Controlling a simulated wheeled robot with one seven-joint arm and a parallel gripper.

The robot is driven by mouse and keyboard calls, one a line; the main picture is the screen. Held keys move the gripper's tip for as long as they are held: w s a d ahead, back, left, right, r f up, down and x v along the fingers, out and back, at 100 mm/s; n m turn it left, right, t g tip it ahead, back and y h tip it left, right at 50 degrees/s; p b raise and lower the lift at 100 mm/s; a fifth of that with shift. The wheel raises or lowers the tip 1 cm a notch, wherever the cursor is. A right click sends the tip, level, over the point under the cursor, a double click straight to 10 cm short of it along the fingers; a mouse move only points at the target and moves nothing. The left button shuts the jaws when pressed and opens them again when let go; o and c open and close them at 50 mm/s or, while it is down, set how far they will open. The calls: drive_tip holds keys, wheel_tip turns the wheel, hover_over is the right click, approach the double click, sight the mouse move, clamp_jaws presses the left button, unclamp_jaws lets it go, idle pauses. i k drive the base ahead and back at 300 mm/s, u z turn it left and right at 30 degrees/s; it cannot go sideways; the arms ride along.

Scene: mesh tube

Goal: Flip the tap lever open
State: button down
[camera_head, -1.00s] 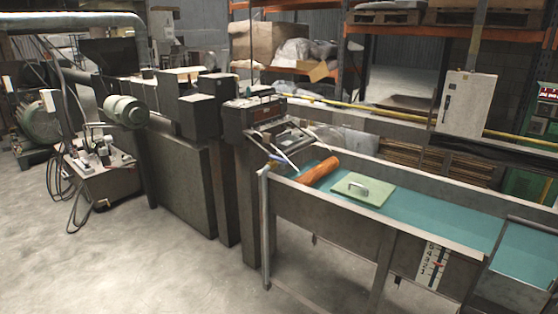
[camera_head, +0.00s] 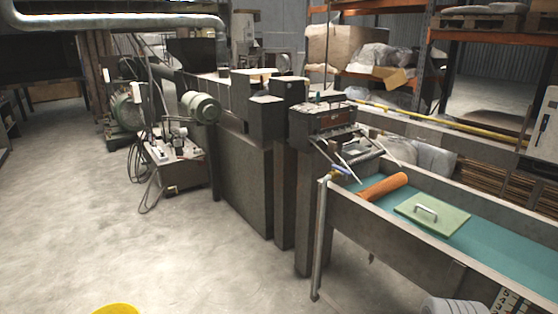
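A small tap with a blue lever (camera_head: 341,171) sits at the near left corner of the long trough (camera_head: 400,232), at the top of a grey upright pipe (camera_head: 320,245). A brass-coloured part shows just beside the blue lever. The tap is too small in the picture to tell how far its lever is turned. My gripper is not in view, so its distance from the tap and its state are not shown.
An orange roll (camera_head: 382,187) and a pale green board with a handle (camera_head: 432,214) lie in the trough. Dark machinery (camera_head: 245,180) stands left of it. Grey floor (camera_head: 90,220) is clear at left. A yellow object (camera_head: 118,309) is cut off at the bottom edge.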

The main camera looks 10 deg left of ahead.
sight(334, 166)
drive_tip(key=u, duration=0.9)
drive_tip(key=i, duration=0.8)
drive_tip(key=u, duration=0.8)
drive_tip(key=i, duration=1.4)
drive_tip(key=z, duration=0.4)
drive_tip(key=i, duration=1)
drive_tip(key=z, duration=1.35)
drive_tip(key=i, duration=0.55)
drive_tip(key=z, duration=0.55)
